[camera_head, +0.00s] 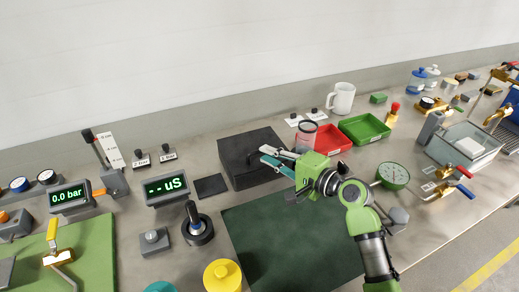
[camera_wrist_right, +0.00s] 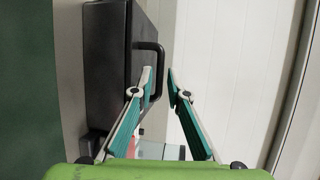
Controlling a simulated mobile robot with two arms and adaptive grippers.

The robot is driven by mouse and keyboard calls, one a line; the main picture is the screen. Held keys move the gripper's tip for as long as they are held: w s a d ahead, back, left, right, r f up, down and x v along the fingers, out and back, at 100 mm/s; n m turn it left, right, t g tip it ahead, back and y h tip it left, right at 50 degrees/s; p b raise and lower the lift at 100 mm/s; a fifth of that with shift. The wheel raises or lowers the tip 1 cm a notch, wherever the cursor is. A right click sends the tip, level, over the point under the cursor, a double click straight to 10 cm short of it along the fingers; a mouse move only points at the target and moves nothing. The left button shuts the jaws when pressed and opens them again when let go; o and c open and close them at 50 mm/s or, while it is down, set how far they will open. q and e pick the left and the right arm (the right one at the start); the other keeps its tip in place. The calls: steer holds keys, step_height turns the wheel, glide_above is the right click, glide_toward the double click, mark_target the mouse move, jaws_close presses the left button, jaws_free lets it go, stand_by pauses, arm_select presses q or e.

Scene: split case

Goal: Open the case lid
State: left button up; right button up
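The black case (camera_head: 240,150) stands on the bench with its lid down, as far as I can see. In the right wrist view the case (camera_wrist_right: 105,70) is at the left, with a dark loop handle (camera_wrist_right: 160,57) sticking out from it. My right gripper (camera_head: 268,155) is at the case's right part, with its fingers pointing left. In the right wrist view, the gripper (camera_wrist_right: 159,74) is open, and the handle's outer bar appears between its two fingertips. I cannot tell whether either finger touches the handle. My left gripper is not in view.
A dark green mat (camera_head: 285,240) lies in front of the case. A red tray (camera_head: 332,140), a green tray (camera_head: 364,128) and a jar (camera_head: 306,135) stand to its right. A display box (camera_head: 166,188) and a black knob stand (camera_head: 197,226) are to its left.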

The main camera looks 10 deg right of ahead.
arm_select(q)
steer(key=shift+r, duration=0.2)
arm_select(e)
steer(key=shift+x, duration=2)
